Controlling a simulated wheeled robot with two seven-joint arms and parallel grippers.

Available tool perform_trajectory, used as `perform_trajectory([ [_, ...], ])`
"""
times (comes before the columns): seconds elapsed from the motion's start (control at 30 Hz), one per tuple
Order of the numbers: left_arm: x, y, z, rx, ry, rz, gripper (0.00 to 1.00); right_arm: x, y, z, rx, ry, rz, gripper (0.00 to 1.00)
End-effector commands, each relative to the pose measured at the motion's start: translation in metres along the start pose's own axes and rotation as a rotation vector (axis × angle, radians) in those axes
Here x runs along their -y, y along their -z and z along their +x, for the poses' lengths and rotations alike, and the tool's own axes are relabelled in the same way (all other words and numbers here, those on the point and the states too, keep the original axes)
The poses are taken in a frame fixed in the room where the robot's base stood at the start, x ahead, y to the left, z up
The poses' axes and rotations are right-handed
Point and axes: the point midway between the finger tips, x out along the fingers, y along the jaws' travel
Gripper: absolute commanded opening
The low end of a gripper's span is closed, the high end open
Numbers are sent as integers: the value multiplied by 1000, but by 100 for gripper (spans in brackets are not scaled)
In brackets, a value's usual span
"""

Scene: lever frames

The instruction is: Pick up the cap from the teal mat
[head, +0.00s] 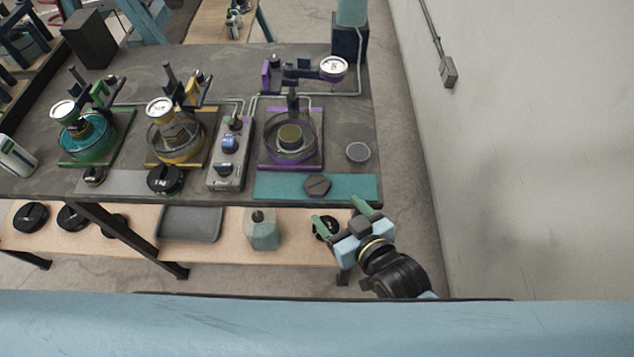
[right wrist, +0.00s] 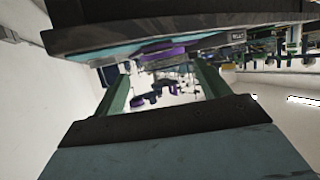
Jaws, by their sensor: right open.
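The cap (head: 317,184) is a dark brown-grey, many-sided disc lying on the teal mat (head: 276,186) at the front right of the dark bench. My right gripper (head: 335,208) is open and empty, its two green fingers apart. In the head view it appears just in front of the mat's front edge, below and to the right of the cap, and apart from it. Its open fingers also show in the right wrist view (right wrist: 160,74); I cannot make out the cap there. My left gripper is not in view.
A purple-framed stand (head: 291,164) with a round glass bowl is behind the mat. A small grey dish (head: 358,152) lies at the right bench edge. A grey control box (head: 231,152) is left of the mat. A lower shelf holds a grey tray (head: 190,223) and a pale block (head: 262,232).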

Motion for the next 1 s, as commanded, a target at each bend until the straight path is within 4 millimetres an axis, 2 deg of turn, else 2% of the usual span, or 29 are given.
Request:
perform_trajectory([
  [0.1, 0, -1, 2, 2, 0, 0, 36, 0, 0, 22, -1, 0, 1, 75],
  [0.37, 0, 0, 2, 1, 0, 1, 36, -1, 2, 41, -1, 0, 0, 75],
  [0.7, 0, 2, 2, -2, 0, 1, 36, -3, 5, 84, 0, 0, -1, 75],
  [1.0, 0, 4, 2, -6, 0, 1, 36, -3, 5, 88, 0, 0, 0, 75],
])
